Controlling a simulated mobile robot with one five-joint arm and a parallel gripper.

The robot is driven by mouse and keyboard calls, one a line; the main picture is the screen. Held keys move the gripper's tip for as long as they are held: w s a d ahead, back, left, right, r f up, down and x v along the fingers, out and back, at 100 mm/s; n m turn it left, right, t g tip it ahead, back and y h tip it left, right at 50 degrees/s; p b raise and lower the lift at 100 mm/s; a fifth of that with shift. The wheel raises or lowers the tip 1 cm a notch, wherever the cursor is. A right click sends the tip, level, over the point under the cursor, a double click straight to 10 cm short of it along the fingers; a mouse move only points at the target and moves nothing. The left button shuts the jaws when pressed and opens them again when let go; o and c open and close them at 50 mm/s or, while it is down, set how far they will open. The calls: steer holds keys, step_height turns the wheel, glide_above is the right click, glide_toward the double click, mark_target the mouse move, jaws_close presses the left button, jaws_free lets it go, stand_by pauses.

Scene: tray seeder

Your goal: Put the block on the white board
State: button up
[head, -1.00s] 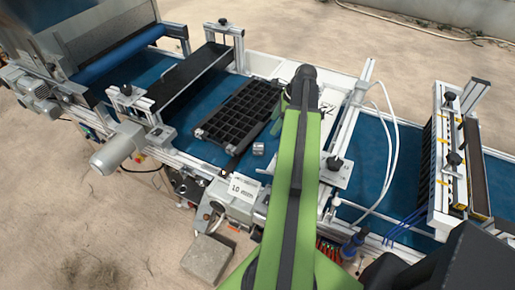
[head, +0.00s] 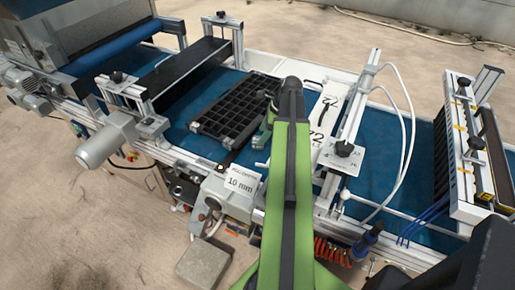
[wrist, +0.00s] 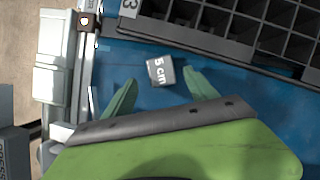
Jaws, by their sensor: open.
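The block is a small grey cube marked "5 cm" (wrist: 160,72), lying on the blue belt in the wrist view. In the head view I cannot make it out; my arm seems to cover it. My gripper (wrist: 160,80) is open and empty, its two green fingers pointing toward the block. The block shows at the gap between the fingertips, with no clear contact. In the head view one green finger (head: 262,134) shows left of my arm. A white board with black print (head: 325,112) stands partly hidden just right of my arm.
A black cell tray (head: 232,108) lies on the blue belt (head: 185,140) close to the block; its edge also shows in the wrist view (wrist: 240,52). A metal frame with a plate (head: 343,160) and white hoses (head: 405,130) stand to the right. A "10 mm" sign (head: 240,183) is at the front rail.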

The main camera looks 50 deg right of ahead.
mark_target(258, 139)
steer(key=b+x, duration=0.4)
steer(key=x, duration=0.1)
steer(key=shift+w+f+b, duration=0.15)
steer(key=shift+b, duration=0.2)
steer(key=shift+r, duration=0.2)
jaws_close()
